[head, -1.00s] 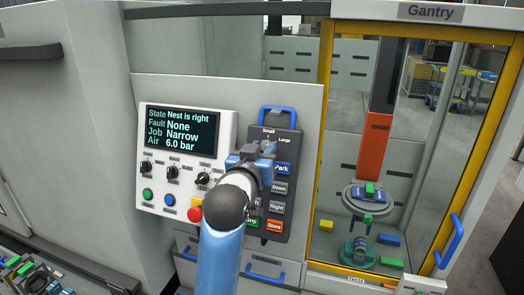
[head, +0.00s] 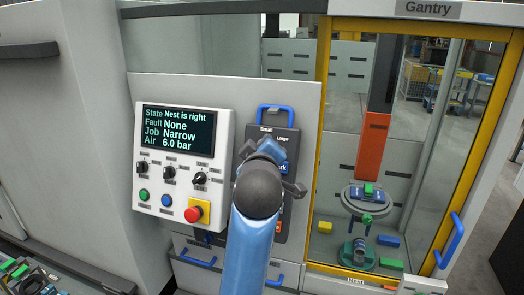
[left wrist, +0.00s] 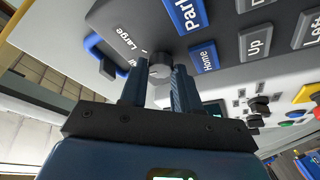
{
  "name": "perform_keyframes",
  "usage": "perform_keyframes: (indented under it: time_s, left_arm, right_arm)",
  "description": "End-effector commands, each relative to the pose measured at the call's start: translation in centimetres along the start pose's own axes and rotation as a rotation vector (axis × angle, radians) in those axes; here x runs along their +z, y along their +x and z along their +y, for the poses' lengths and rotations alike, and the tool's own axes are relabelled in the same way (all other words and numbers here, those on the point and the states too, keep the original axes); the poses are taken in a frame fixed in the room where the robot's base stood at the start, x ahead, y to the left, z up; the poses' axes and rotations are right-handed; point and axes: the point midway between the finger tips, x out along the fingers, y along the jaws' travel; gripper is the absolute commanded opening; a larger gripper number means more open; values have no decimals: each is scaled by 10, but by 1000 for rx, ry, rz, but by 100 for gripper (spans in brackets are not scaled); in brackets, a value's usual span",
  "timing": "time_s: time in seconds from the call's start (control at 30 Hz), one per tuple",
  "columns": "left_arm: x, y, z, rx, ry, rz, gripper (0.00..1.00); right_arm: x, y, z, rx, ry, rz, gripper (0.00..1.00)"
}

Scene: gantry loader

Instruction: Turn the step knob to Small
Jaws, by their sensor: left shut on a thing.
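I cannot read which label the knob points to. My right gripper is in neither view.
A white panel with a screen (head: 180,130), small knobs, buttons and a red stop button (head: 194,214) is left of the pendant. A blue handle (head: 275,110) tops the pendant. The yellow-framed gantry window (head: 323,110) with coloured blocks behind it is at right.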

Motion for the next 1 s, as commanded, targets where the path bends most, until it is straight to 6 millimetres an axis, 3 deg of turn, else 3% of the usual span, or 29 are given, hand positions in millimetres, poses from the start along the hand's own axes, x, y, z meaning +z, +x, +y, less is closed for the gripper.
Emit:
perform_keyframes:
  time_s: [0.3, 0.77, 0.8, 0.93, 1.0]
  left_arm:
    - [0, 0, 1, -33, -96, 0, 1]
    - [0, 0, 1, -38, -108, -1, 1]
    - [0, 0, 1, -38, -108, -1, 36]
    - [0, 0, 1, -38, -107, -1, 56]
    - [0, 0, 1, -38, -107, -1, 57]
  right_arm:
    - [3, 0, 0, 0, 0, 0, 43]
    - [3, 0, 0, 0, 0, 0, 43]
    - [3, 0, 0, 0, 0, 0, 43]
    - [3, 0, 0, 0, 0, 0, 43]
    - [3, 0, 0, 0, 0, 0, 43]
